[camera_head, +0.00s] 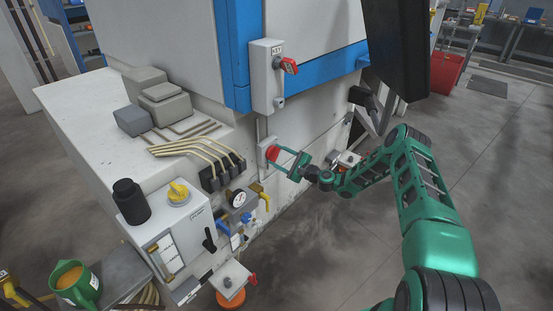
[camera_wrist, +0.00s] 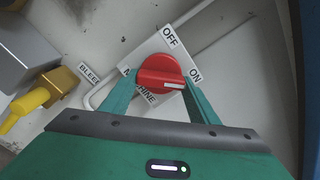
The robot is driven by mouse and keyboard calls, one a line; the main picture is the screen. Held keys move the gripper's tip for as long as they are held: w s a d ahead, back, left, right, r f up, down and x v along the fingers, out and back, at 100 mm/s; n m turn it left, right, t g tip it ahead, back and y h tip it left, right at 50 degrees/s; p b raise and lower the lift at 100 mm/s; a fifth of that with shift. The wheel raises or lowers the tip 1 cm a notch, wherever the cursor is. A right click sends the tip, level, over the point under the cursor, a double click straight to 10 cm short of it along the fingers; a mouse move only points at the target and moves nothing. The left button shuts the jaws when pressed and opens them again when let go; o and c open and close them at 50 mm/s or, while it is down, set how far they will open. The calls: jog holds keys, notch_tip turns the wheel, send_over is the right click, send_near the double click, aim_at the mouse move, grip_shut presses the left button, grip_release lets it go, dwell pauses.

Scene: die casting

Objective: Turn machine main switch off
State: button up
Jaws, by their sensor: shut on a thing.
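The machine main switch is a round red knob (camera_wrist: 160,72) on a white plate (camera_wrist: 143,58) marked OFF, ON and partly hidden MACHINE. The knob's white mark points right, close to the ON side. In the head view the red knob (camera_head: 272,153) sits on a small white box on the machine's side. My green gripper (camera_wrist: 160,92) is shut on the knob, one finger on each side. It also shows in the head view (camera_head: 281,158), reaching in from the right. The fingers cover part of the plate's lettering.
A dark monitor (camera_head: 396,45) hangs at upper right. Floor at right is open.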

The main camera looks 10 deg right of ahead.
jog(key=shift+s+a+n, duration=0.1)
jog(key=shift+n, duration=0.2)
jog(key=n, duration=0.3)
jog(key=shift+n, duration=0.3)
jog(key=n, duration=0.4)
jog(key=shift+n, duration=0.3)
jog(key=n, duration=0.9)
jog(key=shift+s, duration=0.15)
jog(key=o, duration=1)
jog(key=shift+o, duration=0.2)
jog(key=shift+r, duration=0.2)
